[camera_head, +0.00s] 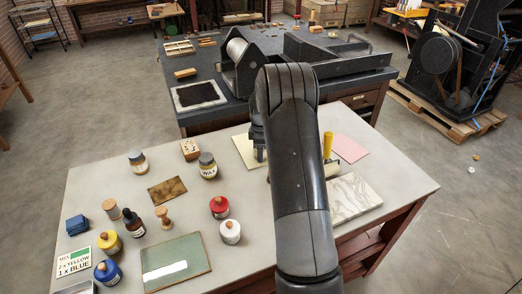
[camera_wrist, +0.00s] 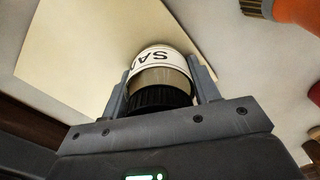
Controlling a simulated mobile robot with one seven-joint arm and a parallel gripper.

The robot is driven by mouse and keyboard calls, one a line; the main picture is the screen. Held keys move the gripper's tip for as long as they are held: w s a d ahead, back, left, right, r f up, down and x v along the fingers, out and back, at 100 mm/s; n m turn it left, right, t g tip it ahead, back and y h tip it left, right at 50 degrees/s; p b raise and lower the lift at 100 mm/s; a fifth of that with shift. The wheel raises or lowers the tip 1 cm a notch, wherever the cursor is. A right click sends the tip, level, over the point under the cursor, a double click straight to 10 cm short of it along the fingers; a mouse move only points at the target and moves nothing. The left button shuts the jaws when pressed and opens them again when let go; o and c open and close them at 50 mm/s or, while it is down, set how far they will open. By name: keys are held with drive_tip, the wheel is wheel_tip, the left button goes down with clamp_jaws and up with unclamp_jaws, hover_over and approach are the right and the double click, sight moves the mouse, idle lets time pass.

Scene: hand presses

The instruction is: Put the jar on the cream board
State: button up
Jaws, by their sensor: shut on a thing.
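The jar (camera_wrist: 162,75) has a white label with dark letters beginning "SA", a tan body and a black ridged lid. It sits between the two fingers of my gripper (camera_wrist: 158,82), which is shut on it, with the lid toward my palm. The cream board (camera_wrist: 85,60) lies behind the jar in the wrist view; I cannot tell whether the jar touches it. In the head view the cream board (camera_head: 243,150) is partly hidden by my arm. My gripper (camera_head: 259,152) shows only at the arm's left edge there, and the held jar is hidden.
A wax jar (camera_head: 208,167), a wooden block (camera_head: 190,150) and another jar (camera_head: 138,162) stand left of the board. A pink sheet (camera_head: 349,148), a yellow-handled tool (camera_head: 327,146) and a marble slab (camera_head: 352,197) lie right of my arm. Red and white pots (camera_head: 219,208) stand nearer.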

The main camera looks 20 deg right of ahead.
drive_tip(key=o, duration=1.1)
